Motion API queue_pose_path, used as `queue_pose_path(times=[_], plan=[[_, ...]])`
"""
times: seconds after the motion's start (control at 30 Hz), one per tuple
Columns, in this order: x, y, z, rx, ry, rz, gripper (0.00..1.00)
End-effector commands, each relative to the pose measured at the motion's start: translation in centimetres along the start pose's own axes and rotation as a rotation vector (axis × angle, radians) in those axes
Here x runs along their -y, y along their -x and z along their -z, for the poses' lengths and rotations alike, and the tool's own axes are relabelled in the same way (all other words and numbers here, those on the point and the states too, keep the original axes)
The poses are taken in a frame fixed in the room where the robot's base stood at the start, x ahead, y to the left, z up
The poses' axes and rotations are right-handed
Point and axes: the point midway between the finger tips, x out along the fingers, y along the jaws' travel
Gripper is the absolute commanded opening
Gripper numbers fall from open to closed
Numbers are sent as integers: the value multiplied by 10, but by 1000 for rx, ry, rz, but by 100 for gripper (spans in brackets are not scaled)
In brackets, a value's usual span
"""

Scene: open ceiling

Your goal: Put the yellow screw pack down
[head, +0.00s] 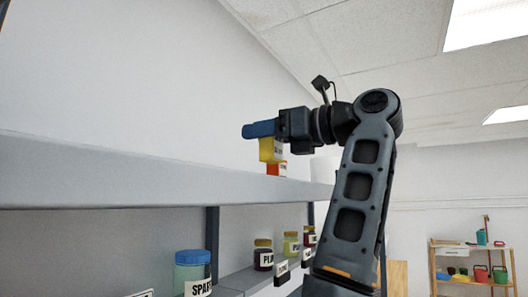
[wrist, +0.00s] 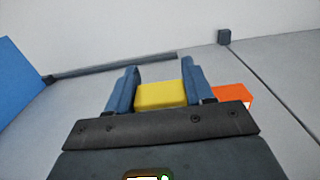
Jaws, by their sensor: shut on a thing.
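The yellow screw pack (wrist: 160,95) is between the two blue fingers of my gripper (wrist: 158,82) in the wrist view. In the head view the yellow pack (head: 270,150) shows just under the blue fingers of my gripper (head: 260,129), at the height of the top shelf (head: 150,182). My gripper is shut on the pack. Whether the pack's underside touches the shelf cannot be told, since the shelf's front edge hides that area in the head view.
An orange pack (head: 277,168) stands on the top shelf close by; it shows right of the gripper in the wrist view (wrist: 232,98). A blue thing (wrist: 22,80) is at the left. Labelled jars (head: 193,272) stand below. Grey shelf surface (wrist: 275,75) is bare at the right.

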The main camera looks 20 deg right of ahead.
Motion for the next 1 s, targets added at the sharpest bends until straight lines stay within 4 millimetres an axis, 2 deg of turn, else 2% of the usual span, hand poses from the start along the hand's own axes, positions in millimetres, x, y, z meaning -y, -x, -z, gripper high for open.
queue_pose_path(times=[0.33, 0.77, 0.8, 1.0], plan=[[0, 0, 36, -1, 1, 0, 18], [0, 0, 42, 1, 0, 0, 18], [0, 0, 42, 1, 0, 1, 54], [0, 0, 42, 1, 0, 1, 73]])
